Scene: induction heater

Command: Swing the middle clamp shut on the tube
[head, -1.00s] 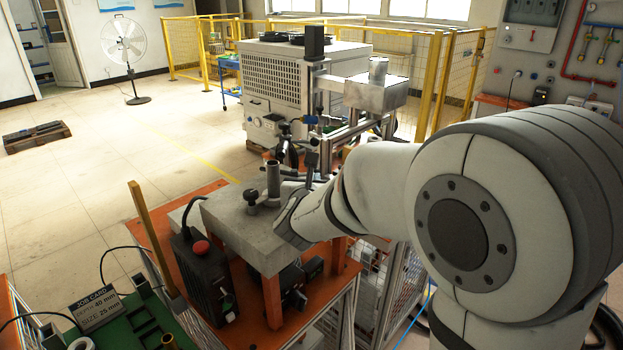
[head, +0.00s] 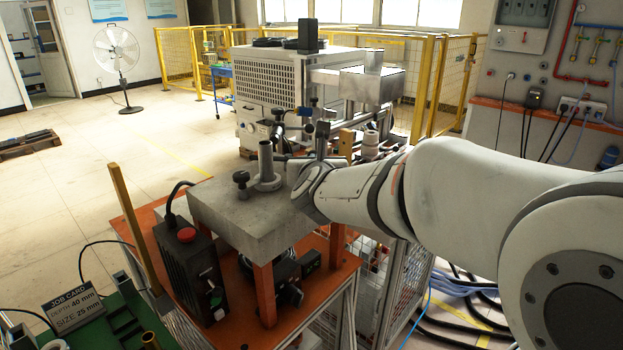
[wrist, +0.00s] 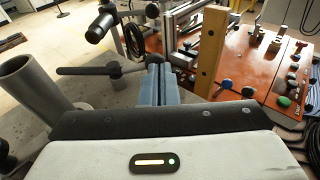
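A grey upright tube (head: 265,162) stands on a round foot on the grey block. In the wrist view the tube (wrist: 35,92) is large at the left, leaning in the picture. A black bar with a rounded left end (wrist: 88,70) runs from near the tube towards my fingers; I cannot tell for sure whether it belongs to the middle clamp. My gripper (wrist: 160,84) has its two blue-grey fingers close together, to the right of the tube and apart from it. Its tips meet the bar's right end in the picture; contact is unclear. In the head view my wrist mostly hides the fingers.
The grey block (head: 235,215) stands on an orange table, with a black knob (head: 241,178) beside the tube. A black box with a red button (head: 187,235) stands at the block's front left. A wooden post (wrist: 209,50) rises right of my fingers.

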